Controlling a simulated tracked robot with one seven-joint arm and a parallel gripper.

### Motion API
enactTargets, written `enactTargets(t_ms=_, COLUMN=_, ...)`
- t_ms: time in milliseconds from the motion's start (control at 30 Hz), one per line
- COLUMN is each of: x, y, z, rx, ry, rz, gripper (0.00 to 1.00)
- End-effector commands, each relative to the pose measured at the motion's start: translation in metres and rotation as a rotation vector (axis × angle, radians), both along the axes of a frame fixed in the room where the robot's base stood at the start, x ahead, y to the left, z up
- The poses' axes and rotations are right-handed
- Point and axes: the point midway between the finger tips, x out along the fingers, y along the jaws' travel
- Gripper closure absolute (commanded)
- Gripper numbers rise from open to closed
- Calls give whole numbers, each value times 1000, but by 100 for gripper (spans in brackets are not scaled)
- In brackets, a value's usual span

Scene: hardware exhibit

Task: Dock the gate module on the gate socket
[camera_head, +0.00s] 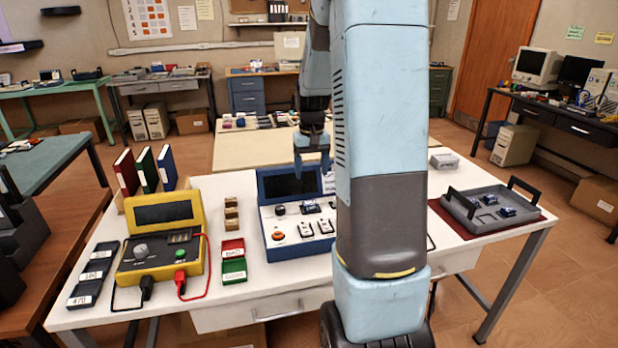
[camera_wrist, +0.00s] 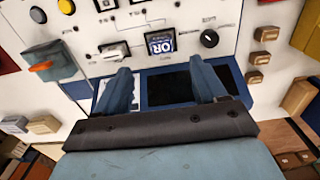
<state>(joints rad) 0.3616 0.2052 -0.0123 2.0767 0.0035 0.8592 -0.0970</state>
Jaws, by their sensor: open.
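A blue console (camera_head: 263,185) with a white sloped panel and a dark screen stands on the white table, partly hidden by my arm. In the wrist view, a dark blue gate module (camera_wrist: 160,41) labelled OR sits on the white panel (camera_wrist: 190,15). A small blue piece on the panel in the head view (camera_head: 310,206) appears to be the same module. Any socket under it is hidden, and I cannot tell whether it is fully seated. My gripper (camera_wrist: 161,78) is open and empty, its fingers apart just short of the module; it shows above the console in the head view (camera_head: 312,168).
A grey tray (camera_head: 468,215) with small blue modules lies on a red mat at the right. A yellow meter (camera_head: 160,255) with leads, red and green boxes (camera_head: 233,262), and brown blocks (camera_head: 231,215) stand left of the console. Bare table shows at the front.

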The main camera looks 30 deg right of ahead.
Motion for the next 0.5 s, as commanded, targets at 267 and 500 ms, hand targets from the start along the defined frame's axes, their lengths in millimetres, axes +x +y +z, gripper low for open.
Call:
enactTargets(t_ms=267, x=-21, y=33, z=43, rx=-21, ry=-64, rz=37, gripper=29)
enactTargets(t_ms=500, x=-61, y=78, z=92, rx=-45, ry=-157, rz=92, gripper=29)
